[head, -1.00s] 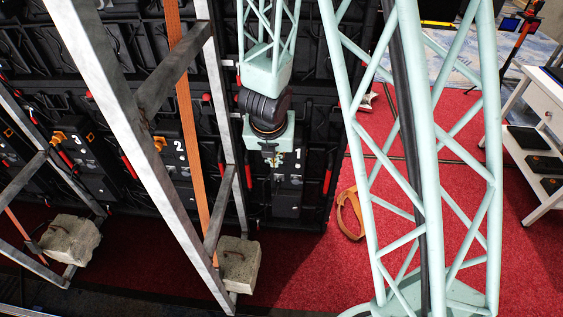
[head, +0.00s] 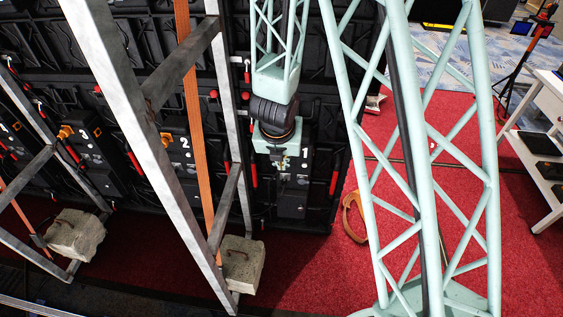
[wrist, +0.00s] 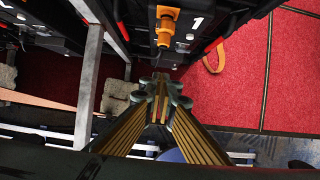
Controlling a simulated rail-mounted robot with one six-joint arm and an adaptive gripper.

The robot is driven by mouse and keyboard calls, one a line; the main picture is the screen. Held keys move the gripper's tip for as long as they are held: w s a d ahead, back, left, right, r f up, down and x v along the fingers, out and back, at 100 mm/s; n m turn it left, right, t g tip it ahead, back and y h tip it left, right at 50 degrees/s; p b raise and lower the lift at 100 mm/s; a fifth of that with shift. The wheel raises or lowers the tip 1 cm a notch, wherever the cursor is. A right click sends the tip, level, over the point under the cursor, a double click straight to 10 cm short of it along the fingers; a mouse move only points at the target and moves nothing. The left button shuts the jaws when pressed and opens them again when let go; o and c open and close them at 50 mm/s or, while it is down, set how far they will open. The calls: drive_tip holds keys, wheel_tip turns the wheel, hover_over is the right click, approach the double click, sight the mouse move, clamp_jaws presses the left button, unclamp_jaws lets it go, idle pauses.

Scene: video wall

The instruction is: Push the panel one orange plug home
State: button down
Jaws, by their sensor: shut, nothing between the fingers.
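The orange plug (wrist: 165,28) shows in the wrist view at the top centre, on the black unit of panel one (wrist: 205,42), left of its white 1. How deeply it is seated I cannot tell. My gripper (wrist: 160,80) is shut and empty, with its fingertips just below the plug in the picture; a gap shows between them. In the head view my gripper (head: 279,162) is in front of panel one (head: 292,190), left of the 1, and the plug is hidden or too small to make out.
A grey metal frame with an orange strap (head: 187,110) stands left of panel one, with a concrete block (head: 240,265) at its foot. An orange strap loop (head: 353,217) lies on the red carpet to the right. A white shelf (head: 545,130) stands at the far right.

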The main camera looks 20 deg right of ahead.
drive_tip(key=w+d+f, duration=0.2)
drive_tip(key=w+f, duration=0.3)
drive_tip(key=shift+w+d+f, duration=0.2)
drive_tip(key=shift+w+d, duration=0.05)
drive_tip(key=shift+w, duration=0.05)
idle(0.4)
drive_tip(key=shift+w+a, duration=0.1)
drive_tip(key=shift+w, duration=0.05)
